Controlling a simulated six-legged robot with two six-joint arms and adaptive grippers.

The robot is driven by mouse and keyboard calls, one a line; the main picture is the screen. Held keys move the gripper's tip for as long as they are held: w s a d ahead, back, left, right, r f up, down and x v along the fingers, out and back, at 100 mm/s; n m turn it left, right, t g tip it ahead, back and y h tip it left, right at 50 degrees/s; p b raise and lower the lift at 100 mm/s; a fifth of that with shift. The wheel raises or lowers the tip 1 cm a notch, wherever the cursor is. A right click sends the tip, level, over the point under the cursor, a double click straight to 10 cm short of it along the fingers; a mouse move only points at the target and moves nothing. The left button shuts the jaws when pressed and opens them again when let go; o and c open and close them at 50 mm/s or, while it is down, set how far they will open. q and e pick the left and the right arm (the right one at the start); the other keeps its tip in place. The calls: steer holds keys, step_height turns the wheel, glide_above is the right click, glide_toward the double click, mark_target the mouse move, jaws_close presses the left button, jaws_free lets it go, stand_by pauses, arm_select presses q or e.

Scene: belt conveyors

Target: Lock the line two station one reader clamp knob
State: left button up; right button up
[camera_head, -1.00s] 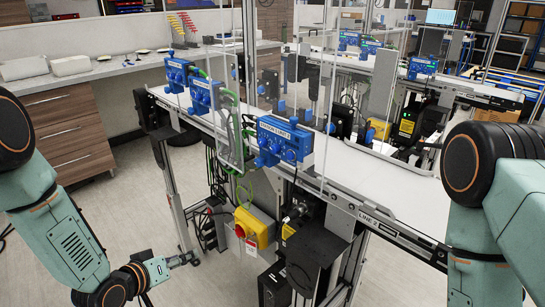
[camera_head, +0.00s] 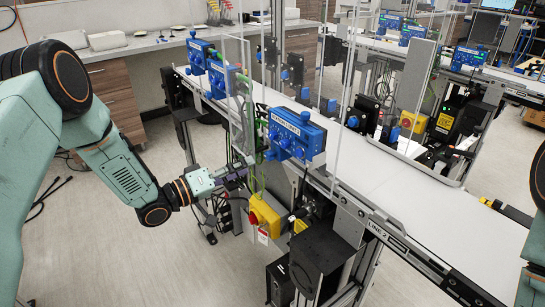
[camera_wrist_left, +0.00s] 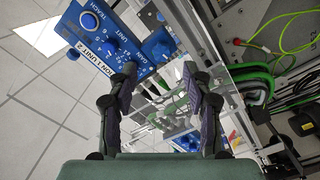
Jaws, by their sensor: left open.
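The nearest blue station box (camera_head: 291,135) is mounted on the near side of the line 2 conveyor and has several round blue knobs on its face. In the left wrist view the blue box (camera_wrist_left: 125,30) shows at the upper left, with a label ending "ION 1 UNIT 2", a round knob (camera_wrist_left: 88,20) and other knobs. I cannot tell which knob is the reader clamp knob. My left gripper (camera_head: 238,172) is left of and below the box, apart from it. My right gripper is out of view.
A yellow switch box with a red knob (camera_head: 265,216) hangs just below my left gripper. Clear upright panels and green cables (camera_head: 242,110) stand close by. More blue boxes (camera_head: 222,78) are farther along the belt. The floor at left is open.

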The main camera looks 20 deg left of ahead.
mark_target(267, 157)
arm_select(q)
steer(key=x, duration=0.6)
steer(key=shift+w+f, duration=0.1)
steer(key=shift+w, duration=0.2)
steer(key=shift+w+d, duration=0.25)
steer(key=shift+d, duration=0.1)
steer(key=shift+a, duration=0.35)
steer(key=shift+w+d, duration=0.1)
steer(key=shift+d, duration=0.25)
steer(key=c, duration=0.5)
steer(key=shift+a, duration=0.2)
steer(key=c, duration=0.4)
steer(key=shift+d, duration=0.1)
jaws_close()
